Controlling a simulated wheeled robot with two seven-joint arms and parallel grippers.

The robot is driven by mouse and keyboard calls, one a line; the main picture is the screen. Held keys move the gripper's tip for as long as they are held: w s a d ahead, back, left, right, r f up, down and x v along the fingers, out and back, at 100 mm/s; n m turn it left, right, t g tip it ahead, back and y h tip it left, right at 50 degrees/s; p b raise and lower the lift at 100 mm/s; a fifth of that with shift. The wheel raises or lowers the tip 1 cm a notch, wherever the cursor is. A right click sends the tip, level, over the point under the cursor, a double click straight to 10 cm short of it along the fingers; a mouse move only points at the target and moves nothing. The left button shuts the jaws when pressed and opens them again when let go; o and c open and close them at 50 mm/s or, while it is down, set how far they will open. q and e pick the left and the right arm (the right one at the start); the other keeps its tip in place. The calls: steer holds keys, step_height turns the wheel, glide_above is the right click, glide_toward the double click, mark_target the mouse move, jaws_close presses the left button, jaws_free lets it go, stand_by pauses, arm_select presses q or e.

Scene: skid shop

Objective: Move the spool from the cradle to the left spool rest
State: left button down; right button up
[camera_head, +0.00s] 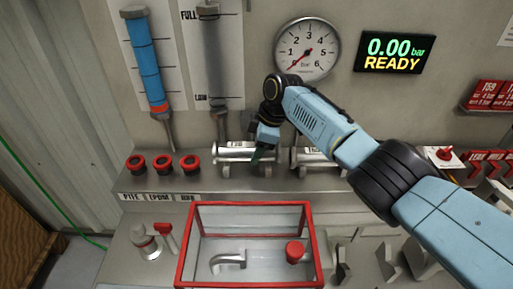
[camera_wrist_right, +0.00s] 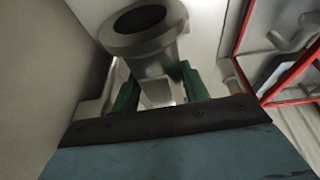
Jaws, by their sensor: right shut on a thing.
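The spool (camera_head: 236,152) is a shiny metal cylinder with flanged ends, lying sideways at the left spool rest (camera_head: 224,171) on the back ledge. I cannot tell whether it bears fully on the rest. My right gripper (camera_head: 263,153) comes down from above at the spool's right part and is shut on it. In the right wrist view the spool (camera_wrist_right: 147,40) shows its open round flange end, with the green fingers of the gripper (camera_wrist_right: 160,92) on either side of its body. I cannot single out the cradle. My left gripper is not in view.
Another metal cylinder (camera_head: 312,157) lies just right, partly behind my arm. Red rings (camera_head: 162,163) stand on the ledge at left. A red-framed clear box (camera_head: 248,204) holds a bent pipe in front. A gauge (camera_head: 307,48) and a display reading 0.00 bar READY (camera_head: 394,52) hang behind.

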steer(key=shift+f, duration=0.15)
steer(key=shift+f+b, duration=0.35)
steer(key=shift+b, duration=0.05)
steer(key=shift+f, duration=0.45)
stand_by(0.6)
steer(key=o, duration=0.9)
steer(key=o, duration=0.5)
steer(key=shift+o, duration=0.2)
steer(key=shift+f, duration=0.1)
